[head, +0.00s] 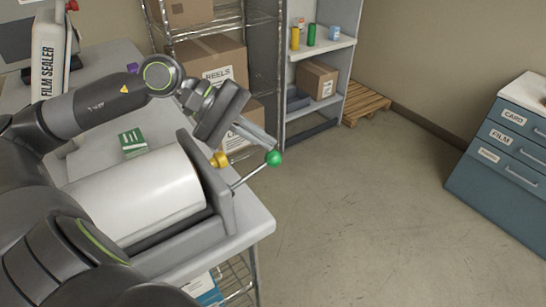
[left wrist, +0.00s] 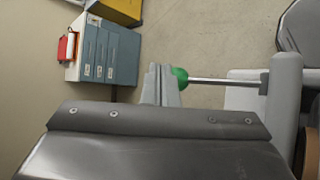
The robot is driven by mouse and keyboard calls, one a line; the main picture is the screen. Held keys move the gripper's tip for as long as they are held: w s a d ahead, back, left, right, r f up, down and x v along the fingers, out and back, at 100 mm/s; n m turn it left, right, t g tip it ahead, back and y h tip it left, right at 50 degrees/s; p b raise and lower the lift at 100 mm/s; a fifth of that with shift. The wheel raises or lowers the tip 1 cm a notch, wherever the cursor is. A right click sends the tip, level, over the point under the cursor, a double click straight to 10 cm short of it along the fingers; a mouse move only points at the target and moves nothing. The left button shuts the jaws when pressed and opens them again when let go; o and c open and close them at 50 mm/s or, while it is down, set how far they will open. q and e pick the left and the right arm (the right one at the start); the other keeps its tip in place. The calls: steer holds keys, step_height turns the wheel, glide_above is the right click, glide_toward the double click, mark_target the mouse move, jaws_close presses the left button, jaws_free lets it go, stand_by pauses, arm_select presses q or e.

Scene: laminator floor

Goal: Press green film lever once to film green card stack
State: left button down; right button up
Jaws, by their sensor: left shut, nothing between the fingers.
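The green-knobbed film lever (head: 273,158) sticks out on a thin metal rod from the right end of the laminator. Its green ball (left wrist: 180,77) also shows in the left wrist view. My left gripper (head: 270,143) is shut and empty, with its fingertips right at the green knob; I cannot tell whether they touch. In the left wrist view its fingers (left wrist: 160,85) partly cover the ball. The laminator's white film roll (head: 140,205) lies across the table. A green card stack (head: 132,142) lies flat behind the roll. My right gripper is not in view.
A white and grey film sealer (head: 48,60) stands at the back left. Shelves with boxes (head: 215,75) stand behind. A blue drawer cabinet (head: 505,145) is at the right. The floor between is clear.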

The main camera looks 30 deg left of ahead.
arm_select(q)
steer(key=shift+w+d, duration=0.1)
stand_by(0.8)
stand_by(0.9)
steer(key=shift+w+f+b, duration=0.1)
steer(key=shift+f+b, duration=0.3)
steer(key=shift+b, duration=0.45)
steer(key=shift+f, duration=0.1)
steer(key=shift+d, duration=0.2)
